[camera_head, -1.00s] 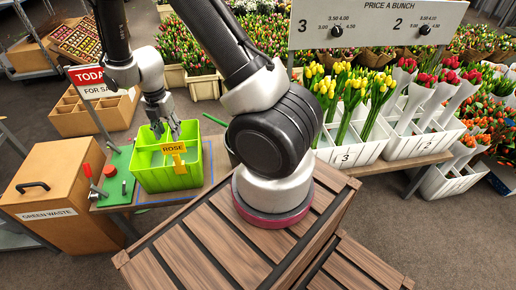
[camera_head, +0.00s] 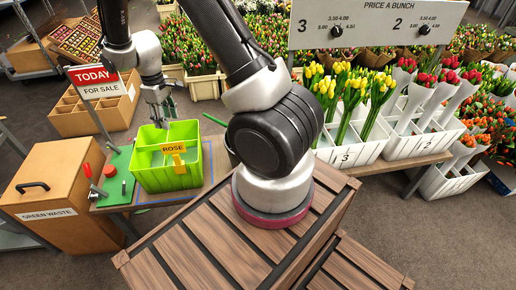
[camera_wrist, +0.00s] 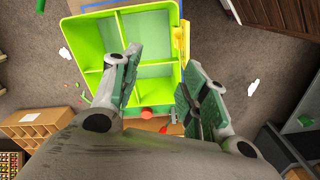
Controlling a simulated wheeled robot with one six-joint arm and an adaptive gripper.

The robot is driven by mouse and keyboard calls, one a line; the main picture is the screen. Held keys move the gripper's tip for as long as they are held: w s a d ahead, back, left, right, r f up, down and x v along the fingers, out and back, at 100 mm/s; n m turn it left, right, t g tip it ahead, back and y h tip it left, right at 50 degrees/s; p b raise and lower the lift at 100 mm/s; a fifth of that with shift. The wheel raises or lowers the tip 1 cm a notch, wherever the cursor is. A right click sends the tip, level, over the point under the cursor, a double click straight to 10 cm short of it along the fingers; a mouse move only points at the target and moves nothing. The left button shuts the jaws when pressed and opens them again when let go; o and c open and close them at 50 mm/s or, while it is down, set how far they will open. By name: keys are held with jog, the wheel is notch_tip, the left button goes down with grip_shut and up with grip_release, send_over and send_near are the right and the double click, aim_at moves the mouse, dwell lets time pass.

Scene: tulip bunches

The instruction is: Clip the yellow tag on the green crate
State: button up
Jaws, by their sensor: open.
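The green crate (camera_head: 147,181) stands on a small table left of my arm's base. The yellow tag (camera_head: 174,147), marked "ROSE", sits on the crate's near wall, at its rim. In the wrist view the tag (camera_wrist: 181,42) shows edge-on along the right rim of the crate (camera_wrist: 87,55). My gripper (camera_head: 163,122) is above the far part of the crate, apart from the tag. In the wrist view my gripper (camera_wrist: 160,70) is open and empty, its two fingers spread over the crate. The crate has several compartments, and those in view look empty.
A green board (camera_head: 118,178) with a red button and a red-handled lever lies left of the crate. A "TODAY FOR SALE" sign (camera_head: 98,83) stands behind it. A green waste box (camera_head: 60,190) is at far left. White tulip bins (camera_head: 350,155) stand at right.

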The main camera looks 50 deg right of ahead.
jog(key=m, duration=0.3)
jog(key=r+m, duration=0.1)
jog(key=m, duration=0.1)
jog(key=shift+w+d+m, duration=0.3)
jog(key=shift+w, duration=0.1)
jog(key=shift+m, duration=0.3)
